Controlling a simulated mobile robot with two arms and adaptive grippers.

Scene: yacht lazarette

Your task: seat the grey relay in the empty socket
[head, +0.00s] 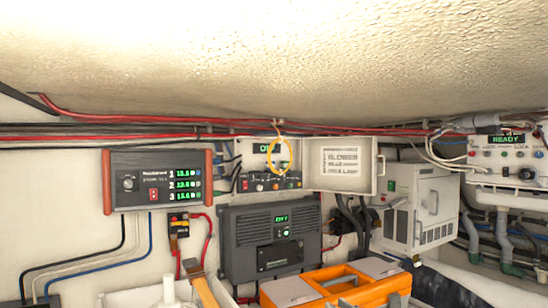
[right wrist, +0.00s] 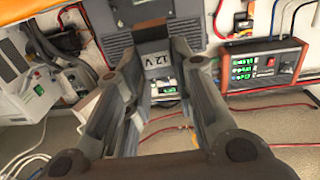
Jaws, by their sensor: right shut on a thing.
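My right gripper (right wrist: 155,68) shows in the right wrist view, shut on the grey relay (right wrist: 165,66), a block marked 12 V. The relay sits between the two fingertips, apart from the wall as far as I can tell. In the head view the open fuse box (head: 246,160) is on the back wall, with a row of dark and coloured parts along its lower edge. Its lid (head: 340,168), with a printed label, is swung open to the right. The empty socket is too small to make out. Neither gripper shows in the head view.
A yellow loop (head: 280,155) hangs in front of the fuse box. Red and black cables (head: 200,134) run above it. A dark grey charger (head: 265,243) is below, a red-ended meter panel (head: 157,181) left, a white cabinet (head: 421,207) right. An orange case (head: 335,287) stands in front.

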